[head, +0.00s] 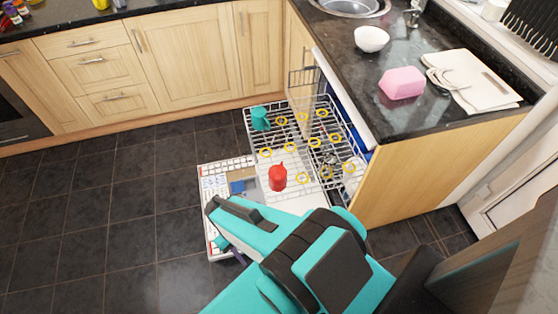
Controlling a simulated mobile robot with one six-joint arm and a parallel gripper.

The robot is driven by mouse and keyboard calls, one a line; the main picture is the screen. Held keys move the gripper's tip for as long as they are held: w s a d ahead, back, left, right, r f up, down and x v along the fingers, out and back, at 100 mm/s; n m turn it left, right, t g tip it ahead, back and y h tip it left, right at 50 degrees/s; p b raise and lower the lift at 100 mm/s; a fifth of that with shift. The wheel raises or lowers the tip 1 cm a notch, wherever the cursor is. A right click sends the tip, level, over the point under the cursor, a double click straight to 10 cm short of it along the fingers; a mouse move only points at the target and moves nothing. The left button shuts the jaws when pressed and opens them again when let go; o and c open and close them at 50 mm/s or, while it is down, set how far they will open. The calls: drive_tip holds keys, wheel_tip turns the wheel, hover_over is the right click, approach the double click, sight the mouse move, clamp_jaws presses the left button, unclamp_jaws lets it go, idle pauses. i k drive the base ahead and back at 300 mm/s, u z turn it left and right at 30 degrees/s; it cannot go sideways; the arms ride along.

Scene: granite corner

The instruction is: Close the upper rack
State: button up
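The upper rack (335,118) is a white wire rack with several yellow rings, pulled out from the dishwasher under the right-hand counter. A teal cup (260,118) stands at its far-left corner. A red vessel (277,178) shows near the rack's front; I cannot tell which level it rests on. The dishwasher door (212,180) lies folded down at the left, partly hidden by my arm. My gripper (213,207) is over the open door, left of and nearer than the rack, apparently apart from it. Its fingers are too foreshortened to tell open from shut.
Wooden cabinets (185,55) line the back. The granite counter (345,75) at right holds a white bowl (371,39), a pink block (402,83) and a pale board (480,85). A wooden end panel (430,170) stands right of the dishwasher. Dark tiled floor (110,200) is clear at left.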

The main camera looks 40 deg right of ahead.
sight(337, 140)
drive_tip(key=z, duration=0.85)
drive_tip(key=k, duration=0.65)
drive_tip(key=z, duration=0.1)
drive_tip(key=i, duration=0.6)
drive_tip(key=k, duration=0.2)
drive_tip(key=z, duration=0.1)
